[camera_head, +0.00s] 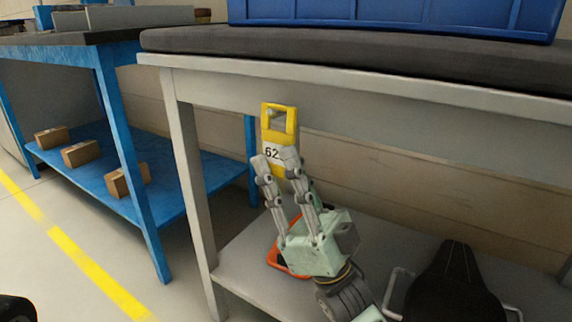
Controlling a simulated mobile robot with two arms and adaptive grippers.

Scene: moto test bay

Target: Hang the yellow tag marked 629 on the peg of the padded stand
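The yellow tag (279,113) is upright in the air in front of the grey bench's front edge. It has a window-like opening near its top and a white label showing "62"; the rest of the number is hidden by a finger. My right gripper (277,163) is below it, with its fingertips closed on the tag's lower part. My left gripper is out of view. I cannot make out the peg or identify the padded stand for certain.
The grey bench (330,83) has a dark padded top (330,62) bearing a blue crate (400,12). Its lower shelf (245,262) holds an orange item (277,262) and a black object (452,288) beside pale tubes. A blue bench (112,110) with several cartons (80,153) stands left.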

